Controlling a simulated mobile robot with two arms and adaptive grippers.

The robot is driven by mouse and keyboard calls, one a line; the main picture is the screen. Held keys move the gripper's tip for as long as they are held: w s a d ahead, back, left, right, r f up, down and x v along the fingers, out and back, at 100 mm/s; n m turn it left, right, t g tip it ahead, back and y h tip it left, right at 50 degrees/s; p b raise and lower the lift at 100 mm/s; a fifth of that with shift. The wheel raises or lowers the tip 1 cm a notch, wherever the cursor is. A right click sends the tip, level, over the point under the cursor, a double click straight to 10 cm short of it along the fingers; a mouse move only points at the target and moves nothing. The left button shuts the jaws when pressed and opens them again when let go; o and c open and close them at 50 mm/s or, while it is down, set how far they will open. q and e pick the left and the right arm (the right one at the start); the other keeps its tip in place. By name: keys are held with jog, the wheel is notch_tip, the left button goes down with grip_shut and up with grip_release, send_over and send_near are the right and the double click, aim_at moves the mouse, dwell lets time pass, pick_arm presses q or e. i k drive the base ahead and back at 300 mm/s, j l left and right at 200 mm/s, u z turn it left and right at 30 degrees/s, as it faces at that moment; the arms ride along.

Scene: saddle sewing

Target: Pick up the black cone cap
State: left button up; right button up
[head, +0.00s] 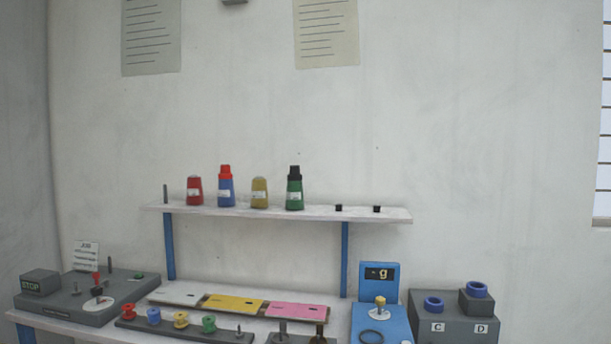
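A black cap (294,173) sits on top of the green cone (295,195) on the wall shelf (240,212). To its left on the shelf stand a yellow cone (259,193), a blue cone (226,193) with a red cap (225,171), and a red cone (194,190). The yellow and red cones have no such tall cap. Two small black pieces, one (338,207) nearer the cones and one (376,208) farther right, also lie on the shelf; I cannot tell what they are. Neither of my grippers is in view.
Below the shelf, the table holds a grey console (60,302), coloured spools on a dark rack (170,330), white, yellow (235,304) and pink (297,311) panels, a blue device (380,272) and grey boxes (455,328) with blue rings. A thin post (165,194) stands at the shelf's left end.

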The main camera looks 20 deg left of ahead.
aim_at(295, 174)
jog(key=i+j+z, duration=0.1)
jog(key=j+z, duration=0.5)
jog(key=z, duration=0.2)
jog(key=j+z, duration=0.4)
jog(key=i+l, duration=0.05)
